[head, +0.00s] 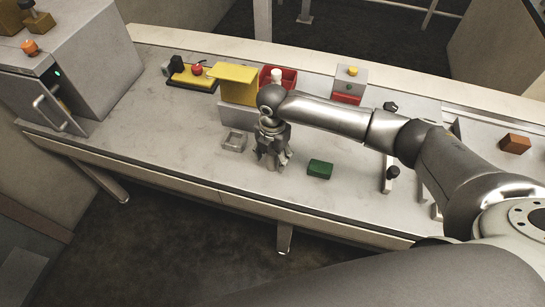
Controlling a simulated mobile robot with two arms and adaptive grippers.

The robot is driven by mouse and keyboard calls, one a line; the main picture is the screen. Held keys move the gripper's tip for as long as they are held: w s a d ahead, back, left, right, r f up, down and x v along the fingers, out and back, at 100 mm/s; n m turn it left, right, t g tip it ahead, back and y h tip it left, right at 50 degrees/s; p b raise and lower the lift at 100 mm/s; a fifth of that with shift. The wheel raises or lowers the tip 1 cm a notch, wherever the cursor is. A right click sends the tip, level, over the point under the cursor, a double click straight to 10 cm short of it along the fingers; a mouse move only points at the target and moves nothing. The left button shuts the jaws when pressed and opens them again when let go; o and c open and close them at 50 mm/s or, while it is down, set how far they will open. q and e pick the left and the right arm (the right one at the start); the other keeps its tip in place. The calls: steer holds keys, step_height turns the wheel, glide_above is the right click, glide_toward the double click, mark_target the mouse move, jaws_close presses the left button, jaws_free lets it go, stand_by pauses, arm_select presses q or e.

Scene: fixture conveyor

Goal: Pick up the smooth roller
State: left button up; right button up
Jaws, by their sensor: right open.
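I cannot identify the smooth roller for certain. A small pale cylinder (276,75) shows upright at the red bin (291,77), partly hidden behind my right arm's wrist. My right gripper (274,163) points down over the front middle of the table, open. Its fingers are between a small grey square tray (234,141) on the left and a green block (320,169) on the right. I cannot see anything held between the fingers, and whether something lies under them is hidden. My left gripper is not in view.
A yellow-topped fixture (234,72) stands behind the grey tray. A button panel (191,77) and a grey box with a yellow button (350,80) stand at the back. A machine with a handle (50,105) is at the left. A brown block (515,143) lies at the right. The table's front left is clear.

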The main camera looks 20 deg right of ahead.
steer(key=c, duration=1.1)
steer(key=shift+c, duration=0.2)
steer(key=shift+r, duration=0.1)
steer(key=shift+r, duration=0.45)
steer(key=s+a+r+b, duration=0.2)
steer(key=s+a+r, duration=0.4)
steer(key=s+r, duration=0.6)
steer(key=shift+s+a, duration=0.2)
steer(key=shift+s, duration=0.05)
